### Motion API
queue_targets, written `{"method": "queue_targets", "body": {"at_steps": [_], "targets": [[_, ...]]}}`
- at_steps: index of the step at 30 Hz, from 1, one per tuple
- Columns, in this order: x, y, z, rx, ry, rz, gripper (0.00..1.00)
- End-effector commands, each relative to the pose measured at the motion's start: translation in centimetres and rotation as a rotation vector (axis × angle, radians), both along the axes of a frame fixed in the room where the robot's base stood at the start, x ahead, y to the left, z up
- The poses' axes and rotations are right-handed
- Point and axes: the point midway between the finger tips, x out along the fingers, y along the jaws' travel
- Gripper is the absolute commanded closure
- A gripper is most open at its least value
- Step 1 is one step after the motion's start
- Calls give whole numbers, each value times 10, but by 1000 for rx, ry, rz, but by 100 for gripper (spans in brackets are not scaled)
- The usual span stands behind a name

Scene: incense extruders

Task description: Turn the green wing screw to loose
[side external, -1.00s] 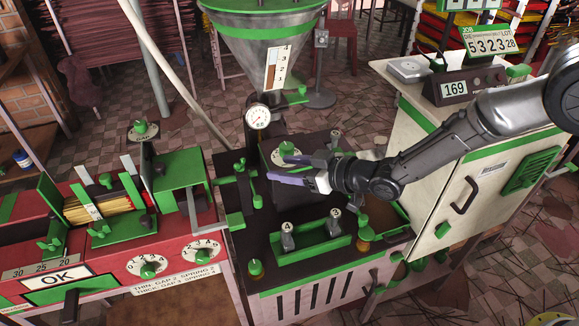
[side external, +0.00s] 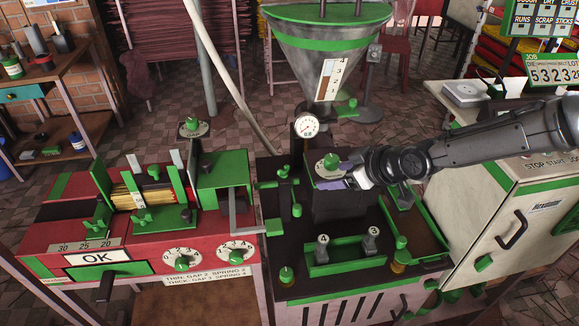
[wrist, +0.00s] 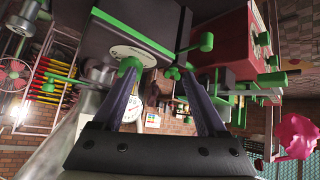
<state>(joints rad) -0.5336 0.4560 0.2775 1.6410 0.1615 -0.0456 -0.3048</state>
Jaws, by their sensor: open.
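A green wing-shaped knob (side external: 331,160) sits on a round white dial (side external: 320,170) on top of the dark block of the extruder. In the wrist view the green knob (wrist: 128,65) is just beyond the left fingertip. My gripper (side external: 344,174) is open beside the dial, on its right, with purple-grey fingers pointing left. In the wrist view my gripper (wrist: 161,80) has nothing between its fingers. Other green wing screws (side external: 95,225) show on the red machine at left. I cannot tell for sure which screw the task names.
A steel hopper (side external: 330,65) and a pressure gauge (side external: 307,126) stand behind the block. A green-edged holder (side external: 347,252) with small numbered pieces is in front. A cream cabinet (side external: 500,225) stands at right, below my arm.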

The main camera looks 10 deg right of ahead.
Motion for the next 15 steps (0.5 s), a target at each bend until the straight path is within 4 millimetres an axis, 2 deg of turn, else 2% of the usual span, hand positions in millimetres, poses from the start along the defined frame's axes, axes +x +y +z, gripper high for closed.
{"method": "queue_targets", "body": {"at_steps": [9, 11, 15], "targets": [[7, 34, 54, 71, 89, 22, 25], [10, 37, 56, 76, 83, 22, 25], [16, 42, 46, 74, 85, 22, 25]]}}
